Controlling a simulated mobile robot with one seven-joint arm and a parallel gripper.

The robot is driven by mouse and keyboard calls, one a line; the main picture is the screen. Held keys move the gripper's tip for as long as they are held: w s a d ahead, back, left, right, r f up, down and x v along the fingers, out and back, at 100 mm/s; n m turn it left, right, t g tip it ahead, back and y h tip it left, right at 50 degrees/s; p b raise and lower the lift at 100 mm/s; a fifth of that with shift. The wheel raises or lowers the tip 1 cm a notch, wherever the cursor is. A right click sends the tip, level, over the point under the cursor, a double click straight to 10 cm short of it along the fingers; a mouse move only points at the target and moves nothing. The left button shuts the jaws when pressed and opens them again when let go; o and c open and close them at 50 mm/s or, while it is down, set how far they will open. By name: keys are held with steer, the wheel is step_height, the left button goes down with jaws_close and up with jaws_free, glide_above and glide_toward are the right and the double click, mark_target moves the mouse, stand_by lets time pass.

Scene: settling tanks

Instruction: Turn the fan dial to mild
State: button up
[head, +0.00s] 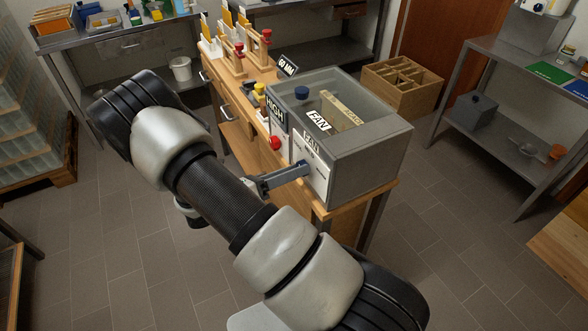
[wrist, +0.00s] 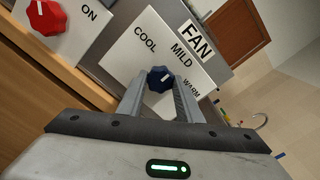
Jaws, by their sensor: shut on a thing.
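The fan dial is a dark blue knob (wrist: 160,79) on a white plate (wrist: 137,60) marked COOL, MILD and WARM. In the head view the dial (head: 303,163) sits on the front of a grey box (head: 372,150). My gripper (wrist: 160,92) has one finger on each side of the dial and is shut on it. It also shows in the head view (head: 298,170), reaching the box front from the left. A short white mark on the knob seems to point up and right, roughly toward MILD, but it is small. The fingers hide the knob's lower sides.
A red knob (wrist: 45,15) with an ON label is left of the fan plate. A FAN sign (wrist: 196,42) is above it. The box stands on a wooden bench (head: 345,208), with wooden racks (head: 233,55) farther back. A wooden crate (head: 402,88) stands behind the box.

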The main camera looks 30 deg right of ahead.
stand_by(0.3)
steer(key=o, duration=1)
steer(key=shift+o, duration=0.2)
steer(key=shift+a, duration=0.1)
steer(key=a+b, duration=0.1)
steer(key=a, duration=1.6)
steer(key=shift+s+a, duration=0.15)
steer(key=shift+s, duration=0.2)
